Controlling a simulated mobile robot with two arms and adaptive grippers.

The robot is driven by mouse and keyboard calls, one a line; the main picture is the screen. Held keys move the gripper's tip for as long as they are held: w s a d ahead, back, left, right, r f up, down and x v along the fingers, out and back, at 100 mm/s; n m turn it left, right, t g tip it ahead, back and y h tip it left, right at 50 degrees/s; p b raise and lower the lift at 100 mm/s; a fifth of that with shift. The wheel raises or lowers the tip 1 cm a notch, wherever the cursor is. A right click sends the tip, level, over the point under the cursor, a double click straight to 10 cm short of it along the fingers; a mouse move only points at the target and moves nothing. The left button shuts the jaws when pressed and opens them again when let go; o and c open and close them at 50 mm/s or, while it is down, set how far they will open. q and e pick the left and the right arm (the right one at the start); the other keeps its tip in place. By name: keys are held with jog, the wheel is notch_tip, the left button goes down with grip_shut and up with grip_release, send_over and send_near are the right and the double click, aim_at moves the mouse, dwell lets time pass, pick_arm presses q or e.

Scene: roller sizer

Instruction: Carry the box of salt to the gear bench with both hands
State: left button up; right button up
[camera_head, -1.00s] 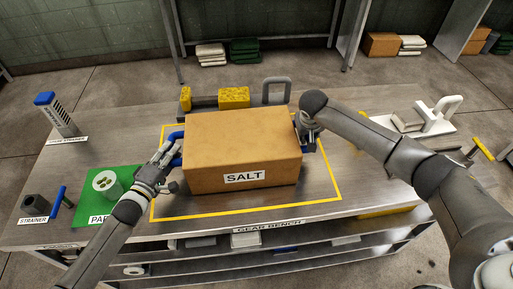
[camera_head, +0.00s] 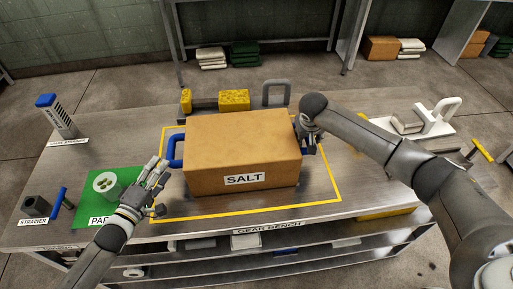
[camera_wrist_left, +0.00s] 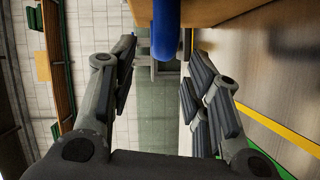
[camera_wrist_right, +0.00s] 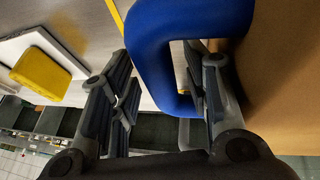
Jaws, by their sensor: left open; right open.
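The brown box labelled SALT (camera_head: 240,140) rests on the gear bench (camera_head: 345,215), inside the yellow outlined area. A blue handle (camera_head: 174,149) sticks out from its left side. My left gripper (camera_head: 160,172) is open and apart from that handle, to its left and nearer the front; the handle also shows ahead of the open fingers in the left wrist view (camera_wrist_left: 166,30).
Yellow sponges (camera_head: 234,99) lie behind the box. A white handled device (camera_head: 424,118) stands at right.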

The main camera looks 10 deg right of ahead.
jog(key=shift+r, duration=0.15)
pick_arm(q)
jog(key=shift+v, duration=2.7)
pick_arm(e)
jog(key=v, duration=1.1)
jog(key=shift+s+r, duration=0.15)
jog(key=shift+r, duration=0.1)
jog(key=shift+a, duration=0.1)
